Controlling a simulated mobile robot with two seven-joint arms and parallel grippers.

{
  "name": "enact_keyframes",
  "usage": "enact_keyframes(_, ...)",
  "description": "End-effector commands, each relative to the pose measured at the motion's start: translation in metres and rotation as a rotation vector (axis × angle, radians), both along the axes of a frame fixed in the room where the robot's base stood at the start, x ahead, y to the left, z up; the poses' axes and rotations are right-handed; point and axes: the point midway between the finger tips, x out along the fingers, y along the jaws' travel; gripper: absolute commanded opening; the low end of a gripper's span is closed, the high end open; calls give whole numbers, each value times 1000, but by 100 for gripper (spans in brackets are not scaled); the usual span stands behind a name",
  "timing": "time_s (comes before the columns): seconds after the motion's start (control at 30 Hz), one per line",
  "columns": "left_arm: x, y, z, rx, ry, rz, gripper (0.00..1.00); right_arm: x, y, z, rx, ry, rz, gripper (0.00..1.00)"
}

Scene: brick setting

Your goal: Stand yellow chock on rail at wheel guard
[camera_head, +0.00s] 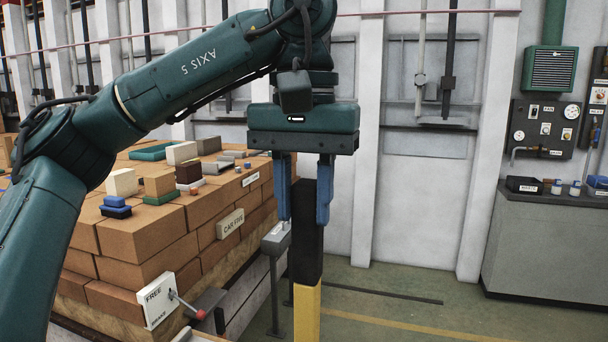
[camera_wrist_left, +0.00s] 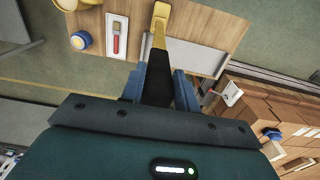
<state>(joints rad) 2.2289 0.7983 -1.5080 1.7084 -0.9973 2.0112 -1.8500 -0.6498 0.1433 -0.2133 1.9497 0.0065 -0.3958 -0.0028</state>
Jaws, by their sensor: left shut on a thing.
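My left gripper (camera_head: 303,220) points down at the middle of the head view. Its blue fingers are shut on the black upper part of the yellow chock (camera_head: 307,312), which hangs upright. The chock's yellow lower part runs out of the bottom of the picture, so I cannot see its foot. In the left wrist view the yellow chock (camera_wrist_left: 161,14) reaches away from the gripper (camera_wrist_left: 158,88) over a wooden board. I cannot clearly make out the rail or the wheel guard. My right gripper is not in view.
A brick-stacked car (camera_head: 160,240) stands left of the chock, with a red-tipped brake lever (camera_head: 188,305) at its corner. A grey post (camera_head: 276,240) is close beside the chock. Floor (camera_head: 410,280) is open to the right.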

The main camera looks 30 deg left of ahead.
Motion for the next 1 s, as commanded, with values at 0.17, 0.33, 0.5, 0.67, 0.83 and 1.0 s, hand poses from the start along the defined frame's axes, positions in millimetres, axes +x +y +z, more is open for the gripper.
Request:
enact_keyframes(0.17, 0, 0, -1, -5, -9, 1, 0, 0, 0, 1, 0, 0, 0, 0)
enact_keyframes(0.33, 0, 0, -1, -5, -9, 1, 0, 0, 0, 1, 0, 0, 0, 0)
enact_keyframes(0.5, 0, 0, -6, -1, -2, 0, 32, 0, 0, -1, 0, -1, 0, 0)
enact_keyframes(0.67, 0, 0, -6, -1, -2, 0, 45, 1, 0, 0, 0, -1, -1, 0)
enact_keyframes(0.83, 0, 0, -6, -1, -2, 1, 53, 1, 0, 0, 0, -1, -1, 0)
enact_keyframes(1.0, 0, 0, -4, -1, -3, 1, 53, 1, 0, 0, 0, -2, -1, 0)
